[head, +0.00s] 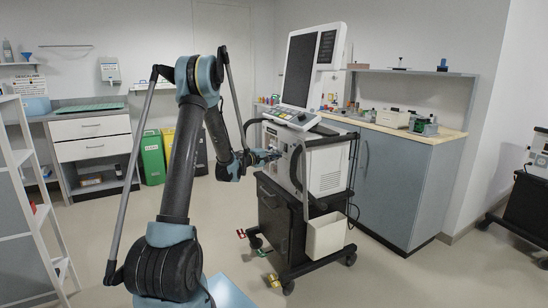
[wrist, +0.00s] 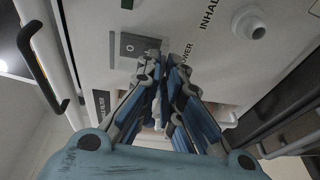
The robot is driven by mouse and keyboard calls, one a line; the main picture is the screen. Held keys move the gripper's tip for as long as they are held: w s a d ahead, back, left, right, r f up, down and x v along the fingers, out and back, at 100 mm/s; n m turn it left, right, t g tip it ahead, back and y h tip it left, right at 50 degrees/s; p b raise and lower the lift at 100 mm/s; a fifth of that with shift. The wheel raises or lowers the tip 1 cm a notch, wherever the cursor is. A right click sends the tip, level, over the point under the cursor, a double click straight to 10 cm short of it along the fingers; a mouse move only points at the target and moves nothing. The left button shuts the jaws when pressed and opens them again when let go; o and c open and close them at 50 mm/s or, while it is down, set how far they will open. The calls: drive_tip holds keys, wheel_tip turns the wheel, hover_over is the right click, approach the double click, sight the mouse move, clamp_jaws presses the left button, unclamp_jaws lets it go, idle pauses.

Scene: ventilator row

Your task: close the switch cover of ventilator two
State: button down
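A ventilator (head: 328,170) on a dark wheeled cart stands in the middle of the head view; no number on it is readable. In the wrist view its pale front panel (wrist: 90,45) fills the top. Contact cannot be told. In the head view my gripper (head: 268,156) is at the ventilator's front.
A round port (wrist: 249,24) marked INHAL sticks out right of the fingers. A black handle (wrist: 38,65) is at left. The screen (head: 300,70) rises above the ventilator. A counter (head: 405,180) stands behind, and another ventilator (head: 540,150) at far right.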

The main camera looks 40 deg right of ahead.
drive_tip(key=shift+f, duration=0.1)
drive_tip(key=shift+s+d+f+h, duration=0.1)
drive_tip(key=shift+d+f+h, duration=0.05)
drive_tip(key=shift+h, duration=0.25)
drive_tip(key=c, duration=1.8)
unclamp_jaws()
drive_tip(key=shift+o, duration=0.2)
drive_tip(key=a, duration=1.2)
drive_tip(key=shift+f, duration=0.15)
